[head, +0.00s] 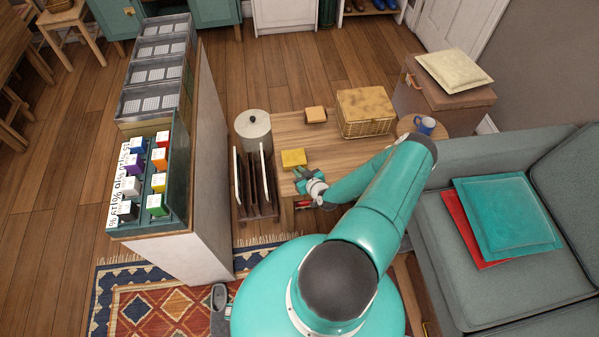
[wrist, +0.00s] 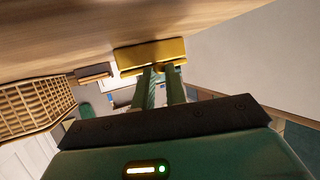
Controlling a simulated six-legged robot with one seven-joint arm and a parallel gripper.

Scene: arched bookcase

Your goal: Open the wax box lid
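A small yellow box (head: 293,158), which looks like the wax box, sits on the near left part of the wooden table (head: 340,155). It looks closed; no open lid shows. My gripper (head: 303,176) is just on the near side of it, low by the table edge. In the wrist view the yellow box (wrist: 150,54) lies right at my fingertips (wrist: 161,69). The two fingers stand a little apart with a gap between them, and nothing shows held. I cannot tell whether the tips touch the box.
A lidded wicker basket (head: 365,112) and a small brown box (head: 315,114) stand farther back on the table. A white round canister (head: 254,130) and a dark rack (head: 256,185) stand left of it. A grey sofa (head: 460,235) is at the right.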

